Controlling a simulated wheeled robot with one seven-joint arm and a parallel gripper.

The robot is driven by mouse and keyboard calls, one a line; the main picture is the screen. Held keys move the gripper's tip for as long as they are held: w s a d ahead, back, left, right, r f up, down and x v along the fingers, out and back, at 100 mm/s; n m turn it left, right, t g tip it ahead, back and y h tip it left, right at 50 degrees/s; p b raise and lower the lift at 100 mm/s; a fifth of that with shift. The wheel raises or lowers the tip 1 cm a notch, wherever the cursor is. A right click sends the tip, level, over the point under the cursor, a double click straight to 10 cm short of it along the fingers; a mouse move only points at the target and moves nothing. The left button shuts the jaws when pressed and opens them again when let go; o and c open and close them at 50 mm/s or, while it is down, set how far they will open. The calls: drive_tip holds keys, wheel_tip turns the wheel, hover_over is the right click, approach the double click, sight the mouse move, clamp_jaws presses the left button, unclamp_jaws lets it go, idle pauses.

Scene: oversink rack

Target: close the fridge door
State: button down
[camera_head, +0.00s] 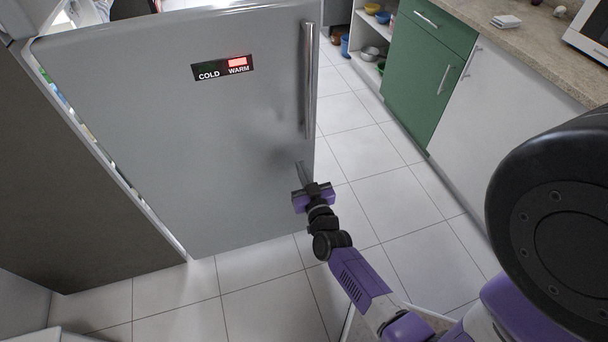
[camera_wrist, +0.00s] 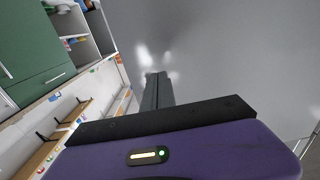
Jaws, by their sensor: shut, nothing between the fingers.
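The fridge door (camera_head: 190,130) is a large grey metal panel in the head view, standing partly open. A bright gap with stored items shows along its left side, by the dark fridge side. Its long vertical handle (camera_head: 308,80) is at the upper right edge. My gripper (camera_head: 303,170) is shut and empty, close to the door's outer face near its right edge, below the handle. In the wrist view the shut fingers (camera_wrist: 157,88) point at the grey door surface (camera_wrist: 230,50). I cannot tell whether they touch it.
A green cabinet (camera_head: 427,65) and a white cabinet front (camera_head: 490,115) stand at the right under a beige counter (camera_head: 520,38). Open shelves (camera_head: 368,45) hold bowls. The tiled floor (camera_head: 385,160) between door and cabinets is clear. The dark fridge side (camera_head: 60,190) is at the left.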

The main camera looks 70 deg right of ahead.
sight(290, 140)
drive_tip(key=x, duration=0.9)
drive_tip(key=shift+w+d+b, duration=0.1)
drive_tip(key=shift+d+b, duration=0.15)
drive_tip(key=shift+b, duration=0.1)
drive_tip(key=shift+w+d, duration=0.1)
